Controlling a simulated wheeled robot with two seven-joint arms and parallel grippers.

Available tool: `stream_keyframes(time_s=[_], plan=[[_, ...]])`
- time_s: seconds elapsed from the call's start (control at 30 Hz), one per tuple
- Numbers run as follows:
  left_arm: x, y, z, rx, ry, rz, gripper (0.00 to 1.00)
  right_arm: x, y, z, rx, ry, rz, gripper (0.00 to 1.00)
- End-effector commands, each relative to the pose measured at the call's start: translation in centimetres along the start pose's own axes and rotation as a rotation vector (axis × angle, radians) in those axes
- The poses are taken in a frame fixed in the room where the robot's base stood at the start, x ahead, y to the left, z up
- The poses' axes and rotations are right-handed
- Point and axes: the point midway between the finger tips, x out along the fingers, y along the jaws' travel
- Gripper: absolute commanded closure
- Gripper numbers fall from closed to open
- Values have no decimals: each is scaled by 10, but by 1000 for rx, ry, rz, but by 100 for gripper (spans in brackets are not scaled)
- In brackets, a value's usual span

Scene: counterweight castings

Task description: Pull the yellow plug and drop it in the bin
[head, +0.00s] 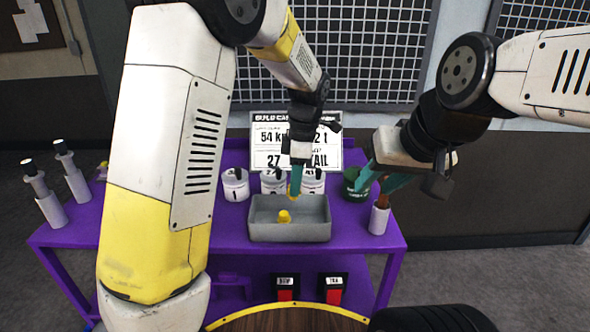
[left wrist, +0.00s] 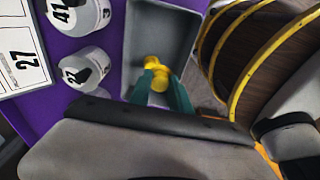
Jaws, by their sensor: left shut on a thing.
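My left gripper (head: 296,187) hangs above the grey bin (head: 318,231), its teal fingers pointing down. It is shut on a yellow plug (head: 291,190), mostly hidden by the fingers; the plug also shows between the fingertips in the left wrist view (left wrist: 160,83). A second yellow piece (head: 284,217) is in the bin, below the gripper; it also shows in the left wrist view (left wrist: 152,62). My right gripper (head: 379,184) is open, its teal fingers apart beside a dark green cup (head: 352,188) right of the bin.
The bin stands on a purple table (head: 225,237). White numbered weights (head: 235,186) stand behind it, before a sign (head: 268,157). Two posted cylinders (head: 48,207) stand at the left, a white cylinder (head: 379,220) at the right. A round wooden top (head: 285,321) is in front.

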Motion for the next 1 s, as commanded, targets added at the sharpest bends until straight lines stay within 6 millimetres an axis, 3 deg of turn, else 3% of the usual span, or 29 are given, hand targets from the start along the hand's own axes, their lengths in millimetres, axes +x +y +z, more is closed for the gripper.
stream_keyframes(time_s=[0.43, 0.83, 0.87, 1.0], plan=[[47, 0, 5, 0, 1, -1, 100, 0, 0, 0, 0, 0, 0, 64], [54, 0, 6, 0, 0, 0, 100, 0, 0, 0, 0, 0, 0, 64], [54, 0, 6, 0, 0, 0, 74, 0, 0, 0, 0, 0, 0, 64], [54, 0, 6, 0, 0, 0, 51, 0, 0, 0, 0, 0, 0, 64]])
